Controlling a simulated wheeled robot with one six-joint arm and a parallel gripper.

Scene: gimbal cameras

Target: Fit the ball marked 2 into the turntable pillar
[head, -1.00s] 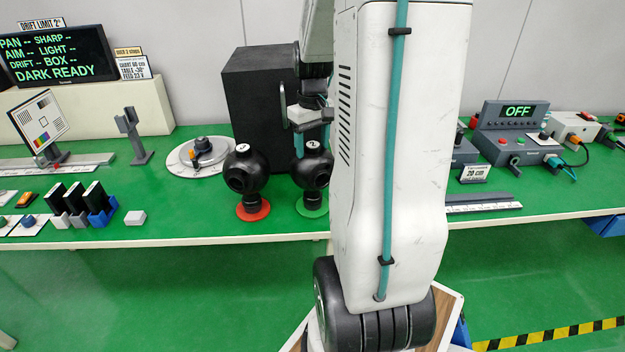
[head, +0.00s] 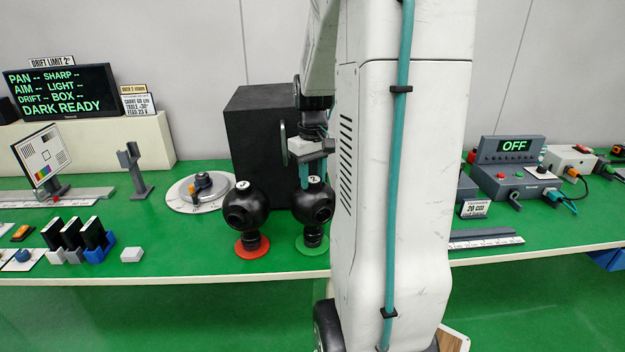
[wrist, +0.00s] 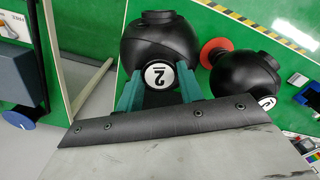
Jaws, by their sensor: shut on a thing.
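The ball marked 2 (head: 318,206) is a black ball with round openings and a white number disc. In the head view it is above a green disc (head: 302,252), with its black neck close to that disc; I cannot tell if it is lifted. My gripper (head: 314,174) reaches it from above, its teal fingers shut on the ball's top, either side of the number. The wrist view shows the ball (wrist: 155,45) between the fingers (wrist: 159,86). The turntable (head: 183,203) is a pale round plate at the left with a low dark hub and an orange piece. My arm hides part of the bench.
A similar black ball (head: 243,210) stands close on the left, on a red disc (head: 252,250). A black box (head: 258,130) stands behind. A grey forked post (head: 136,172) and several upright dark plates (head: 72,235) are farther left. Green bench is clear before the turntable.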

